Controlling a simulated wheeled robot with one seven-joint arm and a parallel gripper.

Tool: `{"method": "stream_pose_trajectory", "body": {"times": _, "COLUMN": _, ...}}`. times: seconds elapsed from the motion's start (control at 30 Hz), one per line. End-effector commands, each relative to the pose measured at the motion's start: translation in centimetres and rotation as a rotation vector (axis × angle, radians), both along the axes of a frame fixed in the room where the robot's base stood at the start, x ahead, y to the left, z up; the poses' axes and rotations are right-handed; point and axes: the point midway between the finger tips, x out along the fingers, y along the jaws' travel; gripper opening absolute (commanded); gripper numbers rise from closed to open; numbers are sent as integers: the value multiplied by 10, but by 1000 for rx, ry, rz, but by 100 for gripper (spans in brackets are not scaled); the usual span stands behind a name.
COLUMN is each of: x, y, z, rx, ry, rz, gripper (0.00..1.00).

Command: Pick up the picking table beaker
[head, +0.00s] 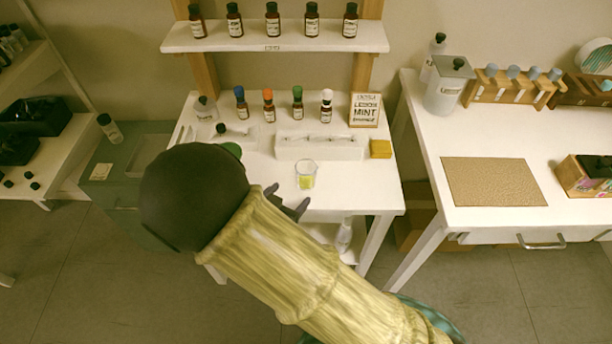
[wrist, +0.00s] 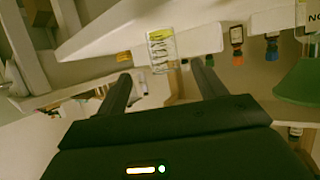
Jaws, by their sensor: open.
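The beaker (head: 306,176) is a small clear glass with yellow-green liquid in its bottom. It stands upright on the white picking table (head: 350,185), near the front edge. In the wrist view the beaker (wrist: 161,47) appears inverted, ahead of and between the two fingers. My gripper (head: 288,200) is open and empty, just in front and left of the beaker in the head view. In the wrist view my gripper (wrist: 161,76) has its dark fingers wide apart, with the beaker beyond the fingertips. My arm hides the table's left front part.
A white holder block (head: 318,147) stands behind the beaker, with a yellow sponge-like block (head: 381,149) to its right. Several colour-capped bottles (head: 297,105) and a lemon mint sign (head: 365,110) stand farther back. A green object (head: 232,149) is partly hidden by my arm. Table right of the beaker is clear.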

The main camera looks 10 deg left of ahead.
Motion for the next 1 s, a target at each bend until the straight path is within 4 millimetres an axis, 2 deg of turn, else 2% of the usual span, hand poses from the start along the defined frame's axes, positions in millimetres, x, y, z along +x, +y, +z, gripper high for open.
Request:
{"method": "stream_pose_trajectory", "body": {"times": 0.3, "x": 48, "y": -11, "z": -21, "rx": -1, "ry": 1, "rz": -2, "gripper": 70}}
{"method": "stream_pose_trajectory", "body": {"times": 0.43, "x": 55, "y": -12, "z": -23, "rx": 0, "ry": 0, "rz": 1, "gripper": 70}}
{"method": "stream_pose_trajectory", "body": {"times": 0.77, "x": 57, "y": -13, "z": -24, "rx": 0, "ry": 0, "rz": 0, "gripper": 70}}
{"method": "stream_pose_trajectory", "body": {"times": 1.0, "x": 85, "y": -16, "z": -36, "rx": -2, "ry": 0, "rz": -1, "gripper": 70}}
